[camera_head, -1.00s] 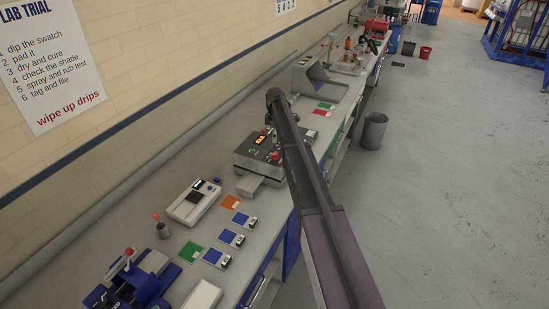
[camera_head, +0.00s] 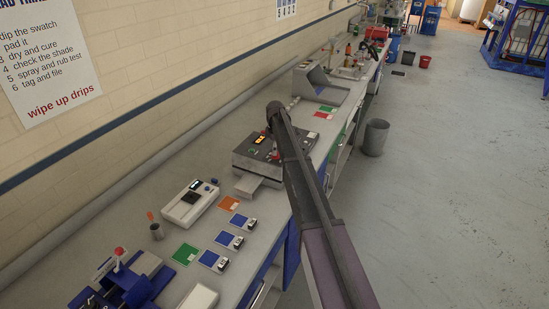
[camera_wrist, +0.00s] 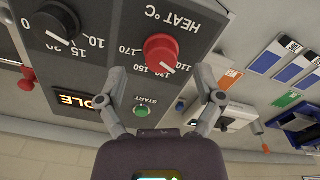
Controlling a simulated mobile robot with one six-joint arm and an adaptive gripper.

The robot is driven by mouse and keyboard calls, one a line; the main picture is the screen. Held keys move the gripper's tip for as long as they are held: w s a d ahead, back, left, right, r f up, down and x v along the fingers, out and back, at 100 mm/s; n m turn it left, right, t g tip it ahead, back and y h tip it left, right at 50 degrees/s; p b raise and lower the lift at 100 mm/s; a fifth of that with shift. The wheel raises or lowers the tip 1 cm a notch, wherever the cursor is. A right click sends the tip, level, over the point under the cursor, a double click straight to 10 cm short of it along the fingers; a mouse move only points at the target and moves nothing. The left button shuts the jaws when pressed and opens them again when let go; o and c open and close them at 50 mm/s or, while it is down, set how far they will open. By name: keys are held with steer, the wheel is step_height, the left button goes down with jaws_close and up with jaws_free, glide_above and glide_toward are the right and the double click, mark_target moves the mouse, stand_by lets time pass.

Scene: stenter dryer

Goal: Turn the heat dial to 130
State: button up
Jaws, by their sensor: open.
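The red heat dial (camera_wrist: 161,50) sits on the dark panel of the dryer, under the words HEAT °C, which appear upside down in the wrist view. Numbers from 110 to 170 ring it; I cannot clearly read where its pointer stands. My gripper (camera_wrist: 162,82) is open, with one finger either side below the dial in the picture, and holds nothing. In the head view the dryer box (camera_head: 243,160) stands on the bench, and my arm hides part of it and my gripper.
Near the dial are a green START button (camera_wrist: 142,110), a black timer dial (camera_wrist: 52,25), a lit display (camera_wrist: 75,103) and a red knob (camera_wrist: 27,78). Swatch cards (camera_head: 229,239) and a white instrument (camera_head: 188,204) lie along the bench. The floor to the right is open.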

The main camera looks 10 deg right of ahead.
steer(key=shift+f+b, duration=0.85)
steer(key=shift+f, duration=0.3)
steer(key=shift+a, duration=0.1)
steer(key=c, duration=1.2)
